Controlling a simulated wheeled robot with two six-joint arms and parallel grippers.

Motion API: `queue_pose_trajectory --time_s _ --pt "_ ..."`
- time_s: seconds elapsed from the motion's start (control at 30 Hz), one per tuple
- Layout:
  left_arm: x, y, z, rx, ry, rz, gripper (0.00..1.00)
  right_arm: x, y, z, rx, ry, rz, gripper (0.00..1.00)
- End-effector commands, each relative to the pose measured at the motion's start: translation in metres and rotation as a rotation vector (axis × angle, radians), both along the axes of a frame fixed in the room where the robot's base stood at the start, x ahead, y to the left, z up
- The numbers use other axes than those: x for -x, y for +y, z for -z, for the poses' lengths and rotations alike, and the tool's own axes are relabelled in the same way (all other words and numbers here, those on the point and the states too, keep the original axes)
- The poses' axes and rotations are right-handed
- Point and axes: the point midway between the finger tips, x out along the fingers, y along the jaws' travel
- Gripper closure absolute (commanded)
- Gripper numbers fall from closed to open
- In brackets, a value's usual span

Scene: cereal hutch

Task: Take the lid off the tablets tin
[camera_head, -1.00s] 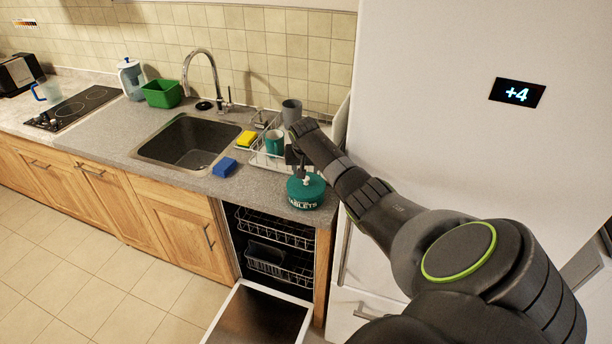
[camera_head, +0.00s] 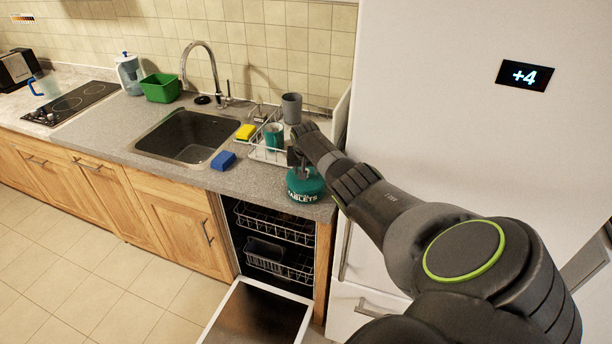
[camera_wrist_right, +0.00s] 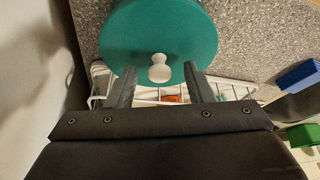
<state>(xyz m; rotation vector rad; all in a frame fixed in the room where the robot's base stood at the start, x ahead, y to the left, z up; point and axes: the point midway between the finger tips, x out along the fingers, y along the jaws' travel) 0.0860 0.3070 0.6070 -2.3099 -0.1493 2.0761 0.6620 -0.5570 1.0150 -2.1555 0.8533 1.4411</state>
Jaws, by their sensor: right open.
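The teal tablets tin (camera_head: 304,190) stands upright on the counter's right end, beside the dish rack. Its teal lid (camera_wrist_right: 158,32) has a white knob (camera_wrist_right: 159,70) and fills the top of the right wrist view. The lid sits on the tin. My right gripper (camera_head: 297,166) is over the tin, pointing down at the lid. In the right wrist view its open fingers (camera_wrist_right: 158,80) are on either side of the knob with gaps between, and hold nothing. I cannot tell whether the fingertips touch the lid. My left gripper is not in view.
A white dish rack (camera_head: 262,152) with a teal mug (camera_head: 274,137) and a grey cup (camera_head: 291,108) stands behind the tin. A blue sponge (camera_head: 223,160) lies to its left by the sink (camera_head: 185,137). The fridge (camera_head: 440,110) rises close on the right. The dishwasher is open below.

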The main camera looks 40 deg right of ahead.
Motion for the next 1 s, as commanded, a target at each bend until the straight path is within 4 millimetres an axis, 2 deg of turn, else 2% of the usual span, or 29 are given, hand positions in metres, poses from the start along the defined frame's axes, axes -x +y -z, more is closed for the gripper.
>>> queue_pose_trajectory --time_s 0.27,0.63,0.87,1.0 --pt "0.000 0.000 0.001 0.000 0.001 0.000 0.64 0.000 0.000 0.000 0.000 0.000 0.000 0.53" --pt "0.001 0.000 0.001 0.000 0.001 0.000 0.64 0.000 0.000 0.000 0.000 0.000 0.001 1.00" --pt "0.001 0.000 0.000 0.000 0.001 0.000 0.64 0.000 0.000 -0.002 0.000 0.000 0.001 1.00" --pt "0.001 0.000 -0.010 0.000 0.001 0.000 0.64 -0.001 -0.001 -0.013 0.000 -0.001 0.000 1.00"
